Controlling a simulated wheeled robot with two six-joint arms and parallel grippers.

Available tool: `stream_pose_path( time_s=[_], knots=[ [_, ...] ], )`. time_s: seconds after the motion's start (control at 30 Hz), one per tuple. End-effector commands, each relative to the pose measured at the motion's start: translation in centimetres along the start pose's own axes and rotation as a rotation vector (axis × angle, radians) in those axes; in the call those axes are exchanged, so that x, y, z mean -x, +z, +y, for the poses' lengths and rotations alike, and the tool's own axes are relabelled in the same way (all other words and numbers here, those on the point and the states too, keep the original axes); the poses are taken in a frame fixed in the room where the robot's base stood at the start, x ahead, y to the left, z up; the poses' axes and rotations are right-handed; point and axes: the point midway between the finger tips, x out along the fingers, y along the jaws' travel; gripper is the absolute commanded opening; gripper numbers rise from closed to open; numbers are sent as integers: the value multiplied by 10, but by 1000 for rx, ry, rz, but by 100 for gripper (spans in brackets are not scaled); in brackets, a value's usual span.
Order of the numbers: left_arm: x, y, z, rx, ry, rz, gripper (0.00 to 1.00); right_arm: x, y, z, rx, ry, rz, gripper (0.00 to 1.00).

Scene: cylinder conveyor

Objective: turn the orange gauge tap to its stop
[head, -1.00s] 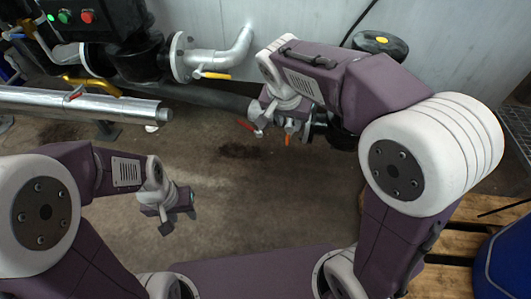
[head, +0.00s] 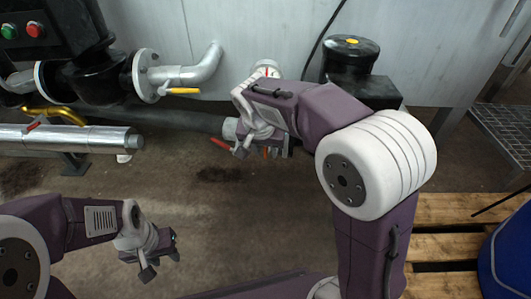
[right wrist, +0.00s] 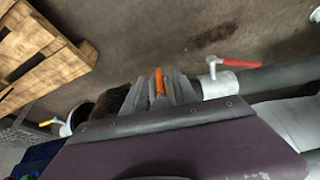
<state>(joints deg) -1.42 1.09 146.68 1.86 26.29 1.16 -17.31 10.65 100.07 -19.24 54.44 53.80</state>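The orange gauge tap (right wrist: 159,82) shows in the right wrist view as a small upright handle. A sliver of the orange tap (head: 266,152) shows under my right gripper in the head view. My right gripper (right wrist: 162,88) has a grey finger on each side of the tap and looks open around it. Whether either finger touches the tap is hard to tell. In the head view my right gripper (head: 262,152) hides most of the tap and its pipe fitting. My left gripper (head: 160,264) is open and empty above the floor at the lower left.
A red-handled tap (head: 220,143) sits just left of my right gripper. A yellow lever (head: 184,91) is on the flanged pipe. A black canister (head: 350,58) stands behind my right arm. A wooden pallet (head: 450,240) and blue drum (head: 508,255) are at right.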

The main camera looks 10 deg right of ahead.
Motion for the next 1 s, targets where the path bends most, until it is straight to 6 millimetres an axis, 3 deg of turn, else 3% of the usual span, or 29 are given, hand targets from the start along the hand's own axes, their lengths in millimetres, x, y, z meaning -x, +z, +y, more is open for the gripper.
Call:
stream_pose_path(
  time_s=[0.03,0.13,0.17,0.57,1.0],
  knots=[
    [1,0,0,0,0,0,37,1,0,0,0,0,0,32],
    [1,0,0,0,0,0,37,1,0,0,0,0,0,4],
    [1,0,0,0,0,0,37,1,0,0,0,0,0,0],
    [11,-1,0,0,0,0,37,4,-1,1,20,42,9,0],
    [63,-7,1,0,0,0,37,8,-5,12,152,356,75,0]
  ],
)
